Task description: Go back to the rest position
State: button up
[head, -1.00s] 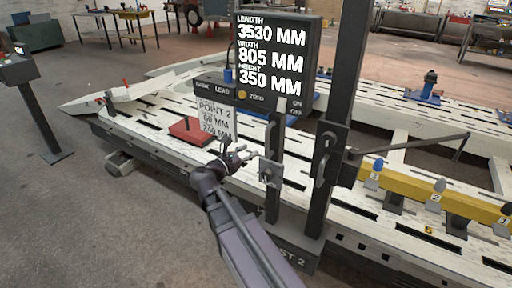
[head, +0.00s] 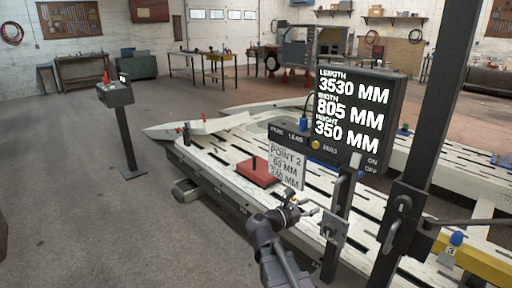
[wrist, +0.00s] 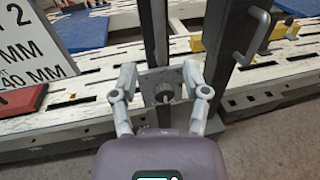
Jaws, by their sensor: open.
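My gripper (head: 300,205) is on my dark arm at the lower middle of the head view, in front of the upright post of the measuring stand. In the wrist view my gripper (wrist: 163,80) shows two pale fingers spread apart, with a small grey plate and round knob (wrist: 163,92) on the post showing between them. The fingers hold nothing. Whether they touch the plate I cannot tell. The plate also shows in the head view (head: 334,232), just right of the gripper.
A display (head: 352,110) reads 3530, 805 and 350 mm. A Point 2 card (head: 286,166) hangs beside a red block (head: 257,172) on the slotted white bench (head: 215,165). A thick dark column (head: 425,130) stands at right. Open floor (head: 90,220) lies at left.

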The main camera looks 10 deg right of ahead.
jog(key=s+f+m+g+y, duration=0.3)
jog(key=s+f+m+y, duration=0.15)
jog(key=f+m, duration=0.35)
jog(key=s+f+m+g+y, duration=0.3)
jog(key=s+f+m+y, duration=0.15)
jog(key=f+m, duration=0.25)
jog(key=s+a+f+m+g+y, duration=0.1)
jog(key=s+a+f+m+y, duration=0.25)
jog(key=a+m+y, duration=0.4)
notch_tip(320, 180, up, 19)
jog(key=p, duration=1.9)
jog(key=shift+d, duration=0.15)
